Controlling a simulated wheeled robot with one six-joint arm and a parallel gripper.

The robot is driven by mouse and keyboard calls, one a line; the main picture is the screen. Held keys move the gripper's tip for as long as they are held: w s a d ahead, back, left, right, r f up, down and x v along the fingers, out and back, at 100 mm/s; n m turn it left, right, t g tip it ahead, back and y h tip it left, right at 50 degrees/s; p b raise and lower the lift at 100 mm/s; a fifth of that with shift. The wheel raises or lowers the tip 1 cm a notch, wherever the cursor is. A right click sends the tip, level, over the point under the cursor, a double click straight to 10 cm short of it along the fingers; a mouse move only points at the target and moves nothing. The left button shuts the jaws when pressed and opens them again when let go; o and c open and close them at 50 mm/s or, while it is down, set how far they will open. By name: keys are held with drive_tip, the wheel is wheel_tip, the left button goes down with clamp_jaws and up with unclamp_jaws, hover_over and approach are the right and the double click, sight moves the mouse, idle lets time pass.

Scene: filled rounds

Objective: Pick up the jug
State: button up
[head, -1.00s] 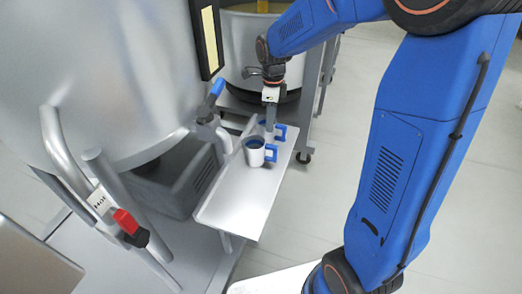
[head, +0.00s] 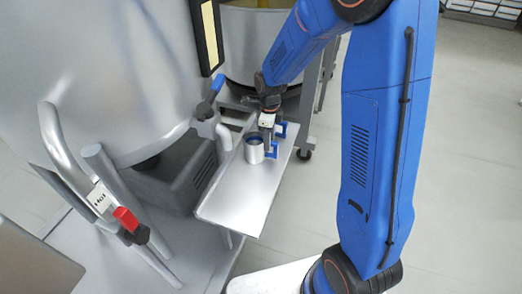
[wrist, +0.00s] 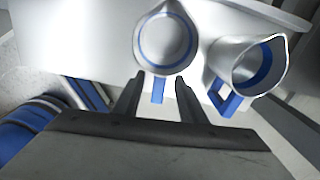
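A metal jug (head: 254,150) with a blue handle stands upright on a grey shelf (head: 232,195) in the head view. In the wrist view, this jug (wrist: 166,46) is at the top middle, with its blue handle (wrist: 158,92) pointing toward my gripper (wrist: 159,76). My gripper is open, one finger on each side of the handle, and I see gaps between fingers and handle. In the head view my gripper (head: 268,140) is at the handle side of the jug and partly hides it.
A large steel vessel (head: 95,85) stands left of the shelf, with a blue-handled valve (head: 208,105) close to the shelf's left edge. A red-handled valve (head: 127,221) is at lower left. Another vessel (head: 250,45) stands behind. The shelf's front part is bare.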

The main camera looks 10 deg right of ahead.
sight(268, 154)
drive_tip(key=shift+a+f, duration=0.1)
drive_tip(key=shift+f, duration=2.75)
clamp_jaws()
